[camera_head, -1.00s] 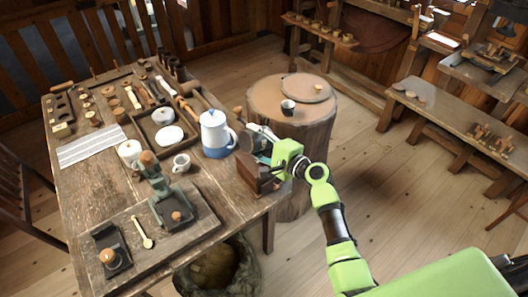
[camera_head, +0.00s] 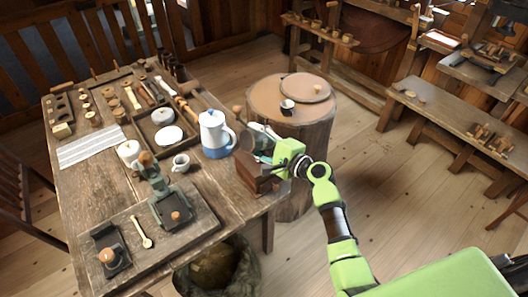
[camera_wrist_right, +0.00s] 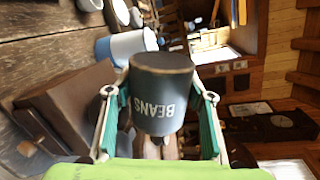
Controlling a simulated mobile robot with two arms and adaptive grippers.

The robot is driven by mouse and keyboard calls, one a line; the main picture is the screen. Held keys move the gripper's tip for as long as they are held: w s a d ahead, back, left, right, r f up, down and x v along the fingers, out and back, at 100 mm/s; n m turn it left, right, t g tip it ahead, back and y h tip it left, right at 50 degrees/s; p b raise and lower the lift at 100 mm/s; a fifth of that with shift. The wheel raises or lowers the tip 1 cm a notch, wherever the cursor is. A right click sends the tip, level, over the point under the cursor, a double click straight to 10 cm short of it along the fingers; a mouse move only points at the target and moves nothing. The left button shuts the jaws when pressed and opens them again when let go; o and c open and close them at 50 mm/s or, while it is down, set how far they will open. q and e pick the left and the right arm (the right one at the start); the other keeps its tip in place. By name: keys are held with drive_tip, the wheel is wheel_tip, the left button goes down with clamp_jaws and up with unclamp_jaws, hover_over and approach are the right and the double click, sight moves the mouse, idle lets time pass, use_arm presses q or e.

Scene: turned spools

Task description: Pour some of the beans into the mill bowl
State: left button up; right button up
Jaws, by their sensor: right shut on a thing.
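My right gripper (camera_head: 268,146) is shut on a dark grey can (camera_wrist_right: 162,95). The can carries the word BEANS, upside down in the right wrist view, and sits between the green fingers (camera_wrist_right: 160,115). In the head view the can is tilted over the wooden mill (camera_head: 256,178) at the table's right edge. The mill's brown box also shows at the left of the right wrist view (camera_wrist_right: 75,95). The mill bowl is hidden behind the can and gripper, and I cannot see any beans. My left gripper is not in view.
A white and blue pot (camera_head: 214,135) stands close left of the mill. A round stump (camera_head: 300,120) with a small cup (camera_head: 287,107) stands behind my right gripper.

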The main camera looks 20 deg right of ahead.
drive_tip(key=shift+w+a, duration=0.15)
drive_tip(key=shift+a, duration=0.1)
drive_tip(key=shift+d, duration=0.3)
drive_tip(key=shift+a+r, duration=0.1)
drive_tip(key=shift+a, duration=0.15)
